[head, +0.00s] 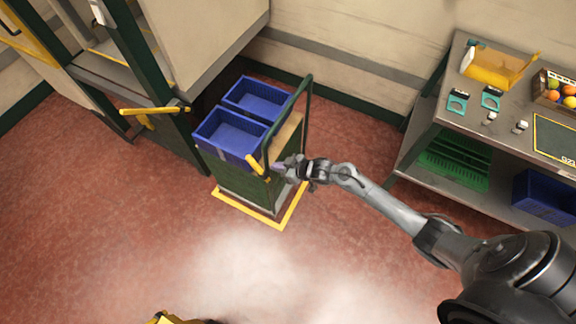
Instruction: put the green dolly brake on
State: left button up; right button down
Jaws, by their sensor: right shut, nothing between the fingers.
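The green dolly (240,186) stands within a yellow floor outline, with a dark green tubular handle (308,110) rising at its right side. A small yellow lever (255,165), which looks like the brake, sticks up at the dolly's near right side. My right gripper (277,167) is shut and empty, with its fingertips just right of the yellow lever. I cannot tell whether the fingertips touch the lever. My left gripper is not in view.
Two blue crates (199,137) sit on the dolly. A dark green frame with a yellow bar (150,110) stands to its left. At right is a workbench (425,115) with an orange holder (490,68) and a box of fruit (541,97).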

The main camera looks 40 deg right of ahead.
jog(key=shift+v, duration=2.15)
jog(key=shift+f, duration=0.1)
jog(key=shift+s+f, duration=0.1)
